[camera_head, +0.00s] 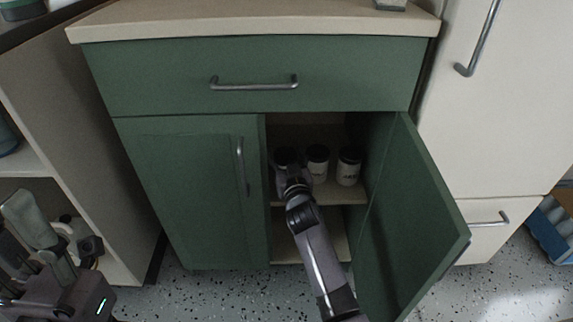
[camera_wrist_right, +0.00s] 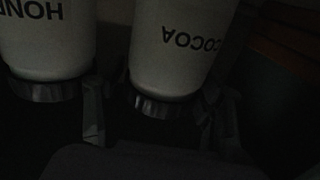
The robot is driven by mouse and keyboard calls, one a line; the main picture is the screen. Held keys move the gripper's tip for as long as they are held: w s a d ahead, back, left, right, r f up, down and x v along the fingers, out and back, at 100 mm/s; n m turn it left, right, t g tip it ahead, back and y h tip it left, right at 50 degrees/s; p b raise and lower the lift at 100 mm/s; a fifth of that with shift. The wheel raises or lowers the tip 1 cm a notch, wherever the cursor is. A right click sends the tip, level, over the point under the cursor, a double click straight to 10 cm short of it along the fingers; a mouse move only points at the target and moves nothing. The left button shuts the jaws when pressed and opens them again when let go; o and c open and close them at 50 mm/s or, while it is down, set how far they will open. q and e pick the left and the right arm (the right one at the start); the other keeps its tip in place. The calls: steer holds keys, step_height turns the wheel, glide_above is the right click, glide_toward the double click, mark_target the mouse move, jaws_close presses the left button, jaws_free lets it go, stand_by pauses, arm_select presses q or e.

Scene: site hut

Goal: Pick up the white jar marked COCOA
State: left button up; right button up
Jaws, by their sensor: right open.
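The white COCOA jar (camera_wrist_right: 180,50) has a dark lid and shows upside down in the right wrist view, its lettering inverted. It stands between the two fingers of my right gripper (camera_wrist_right: 158,113), which is open; I cannot tell whether they touch it. In the head view my right gripper (camera_head: 288,178) reaches into the open green cupboard at the leftmost jar (camera_head: 284,153), mostly hiding it. My left gripper (camera_head: 38,245) is at the lower left, away from the cupboard; its jaw state is unclear.
A white jar marked HON… (camera_wrist_right: 45,40) stands close beside the COCOA jar. In the head view two other jars (camera_head: 317,162) (camera_head: 348,168) share the shelf (camera_head: 335,192). The open cupboard door (camera_head: 415,220) stands right of my arm. The drawer (camera_head: 255,75) above is shut.

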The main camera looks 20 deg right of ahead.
steer(key=shift+w, duration=0.1)
steer(key=shift+s+a+r, duration=0.1)
steer(key=shift+s+r, duration=0.15)
steer(key=shift+c, duration=0.6)
jaws_close()
